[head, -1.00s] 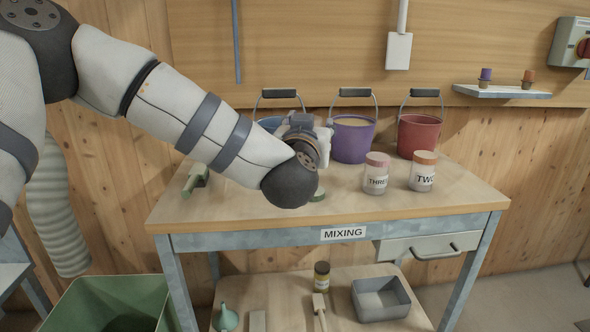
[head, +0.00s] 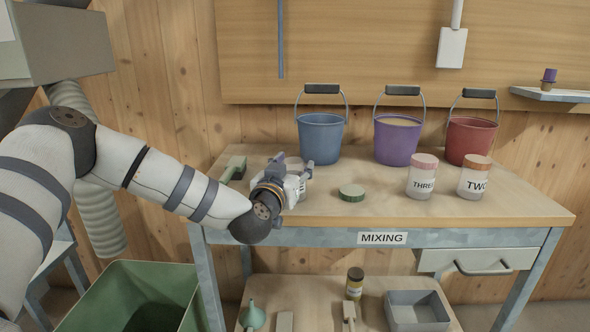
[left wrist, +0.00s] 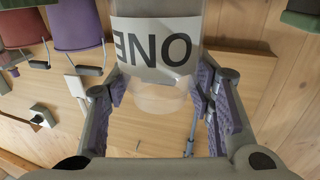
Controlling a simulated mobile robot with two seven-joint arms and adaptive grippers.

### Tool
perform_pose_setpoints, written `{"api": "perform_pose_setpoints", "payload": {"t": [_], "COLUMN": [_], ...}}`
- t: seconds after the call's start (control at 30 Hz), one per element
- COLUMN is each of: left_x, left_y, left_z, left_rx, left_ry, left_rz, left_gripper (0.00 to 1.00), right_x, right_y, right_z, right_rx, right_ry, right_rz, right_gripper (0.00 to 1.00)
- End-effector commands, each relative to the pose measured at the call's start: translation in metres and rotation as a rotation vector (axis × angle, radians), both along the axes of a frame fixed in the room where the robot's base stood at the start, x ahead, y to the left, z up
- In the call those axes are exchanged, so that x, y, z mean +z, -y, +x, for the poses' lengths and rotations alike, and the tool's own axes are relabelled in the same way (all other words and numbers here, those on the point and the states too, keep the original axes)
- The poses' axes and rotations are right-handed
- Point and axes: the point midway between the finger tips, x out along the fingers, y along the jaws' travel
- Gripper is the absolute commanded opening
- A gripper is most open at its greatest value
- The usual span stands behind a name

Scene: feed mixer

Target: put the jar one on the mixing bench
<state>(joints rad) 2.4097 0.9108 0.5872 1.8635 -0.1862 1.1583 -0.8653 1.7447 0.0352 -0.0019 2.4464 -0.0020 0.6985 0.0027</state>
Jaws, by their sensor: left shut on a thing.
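My left gripper (head: 296,172) is over the left part of the mixing bench (head: 320,208), left of a green lid (head: 351,193) that lies on the bench. In the left wrist view, the left gripper (left wrist: 160,88) is shut on jar one (left wrist: 152,42), a clear jar with a white label reading ONE. Its fingers are on either side of the jar. In the head view the gripper hides most of the jar, and I cannot tell whether the jar touches the bench top. My right gripper is not in view.
Jar three (head: 422,179) and jar two (head: 474,180) stand at the bench's right. Blue (head: 321,138), purple (head: 397,143) and red (head: 470,140) buckets line the back. A green-ended tool (head: 233,168) lies at the left. Bare top shows around the green lid.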

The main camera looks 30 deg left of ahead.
Motion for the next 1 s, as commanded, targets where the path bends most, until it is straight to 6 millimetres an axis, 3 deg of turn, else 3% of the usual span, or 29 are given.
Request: {"api": "perform_pose_setpoints", "payload": {"t": [0.23, 0.27, 0.33, 0.7, 0.87, 1.0], "left_x": [0.000, -0.001, 0.000, 0.005, 0.009, 0.009], "left_y": [0.001, 0.001, 0.001, 0.001, 0.010, 0.021], "left_z": [0.000, 0.000, 0.000, -0.002, -0.032, -0.068], "left_rx": [-0.001, -0.001, -0.001, 0.000, -0.002, -0.003], "left_ry": [0.001, 0.000, 0.001, 0.003, 0.005, 0.006], "left_rz": [0.000, 0.000, 0.000, -0.002, -0.004, -0.002], "left_gripper": [0.09, 0.53, 0.68, 0.68, 0.68, 0.68], "right_x": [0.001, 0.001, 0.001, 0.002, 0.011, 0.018], "right_y": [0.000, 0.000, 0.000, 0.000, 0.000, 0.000], "right_z": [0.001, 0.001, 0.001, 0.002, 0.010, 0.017], "right_rx": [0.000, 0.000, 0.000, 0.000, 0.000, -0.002], "right_ry": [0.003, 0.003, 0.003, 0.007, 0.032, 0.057], "right_rz": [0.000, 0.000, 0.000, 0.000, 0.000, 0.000], "right_gripper": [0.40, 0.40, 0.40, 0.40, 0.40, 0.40]}}
